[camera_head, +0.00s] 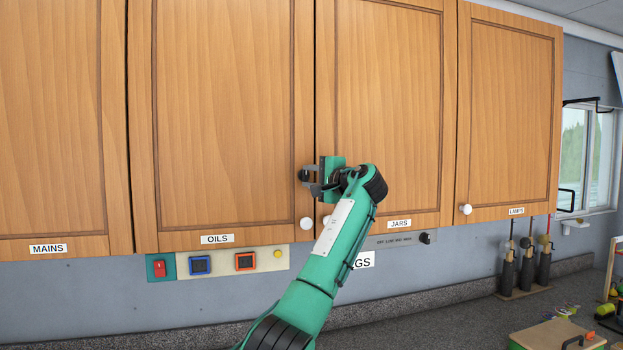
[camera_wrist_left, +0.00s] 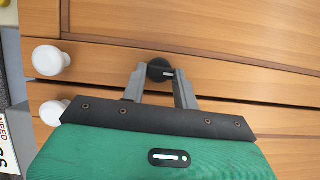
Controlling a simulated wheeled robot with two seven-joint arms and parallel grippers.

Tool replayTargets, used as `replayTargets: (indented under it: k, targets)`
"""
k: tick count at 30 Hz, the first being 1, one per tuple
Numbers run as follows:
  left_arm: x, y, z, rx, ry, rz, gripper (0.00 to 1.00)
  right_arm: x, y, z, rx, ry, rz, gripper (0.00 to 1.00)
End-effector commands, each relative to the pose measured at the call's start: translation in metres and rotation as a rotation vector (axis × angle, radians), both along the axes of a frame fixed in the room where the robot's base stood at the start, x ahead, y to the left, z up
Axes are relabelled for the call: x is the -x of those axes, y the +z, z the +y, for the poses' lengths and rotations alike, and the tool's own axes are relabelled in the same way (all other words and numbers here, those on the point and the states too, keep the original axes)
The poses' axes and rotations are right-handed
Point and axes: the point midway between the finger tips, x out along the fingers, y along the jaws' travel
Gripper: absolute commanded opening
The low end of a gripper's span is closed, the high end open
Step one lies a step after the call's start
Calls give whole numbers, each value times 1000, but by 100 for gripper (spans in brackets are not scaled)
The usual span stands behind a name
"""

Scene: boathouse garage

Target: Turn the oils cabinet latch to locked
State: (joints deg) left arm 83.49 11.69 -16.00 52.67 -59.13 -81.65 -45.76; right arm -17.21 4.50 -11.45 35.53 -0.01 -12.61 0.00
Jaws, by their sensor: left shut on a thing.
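The oils cabinet door (camera_head: 225,110) is shut, with its OILS label (camera_head: 217,239) below and a white knob (camera_head: 306,224) at its lower right. The latch (camera_head: 303,174) is a small dark round piece near the door's right edge; it also shows in the left wrist view (camera_wrist_left: 158,67). My left gripper (camera_head: 308,181) is at the latch, its grey fingers on either side of it in the left wrist view (camera_wrist_left: 160,74), shut on it. The gripper partly hides the latch, and I cannot tell which way it is turned. My right gripper is not in view.
The jars door (camera_head: 385,90) adjoins on the right; its knob is partly behind my left arm. The mains door (camera_head: 60,110) and lamps door (camera_head: 510,110) are shut. Switches (camera_head: 200,265) sit on the wall below. A wooden box (camera_head: 555,336) stands on the counter at right.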

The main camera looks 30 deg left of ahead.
Motion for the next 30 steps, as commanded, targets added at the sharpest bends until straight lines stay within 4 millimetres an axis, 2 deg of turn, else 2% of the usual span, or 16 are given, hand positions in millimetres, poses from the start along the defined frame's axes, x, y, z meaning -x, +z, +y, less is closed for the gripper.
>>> replayTargets:
  k: [19,20,23,30]
  targets:
    - [0,0,1,36,0,-40,7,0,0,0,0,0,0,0]
    - [0,0,1,36,0,-40,32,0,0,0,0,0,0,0]
    - [0,0,1,35,0,-40,51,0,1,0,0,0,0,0]
    - [0,0,0,34,0,-39,51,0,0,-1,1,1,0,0]
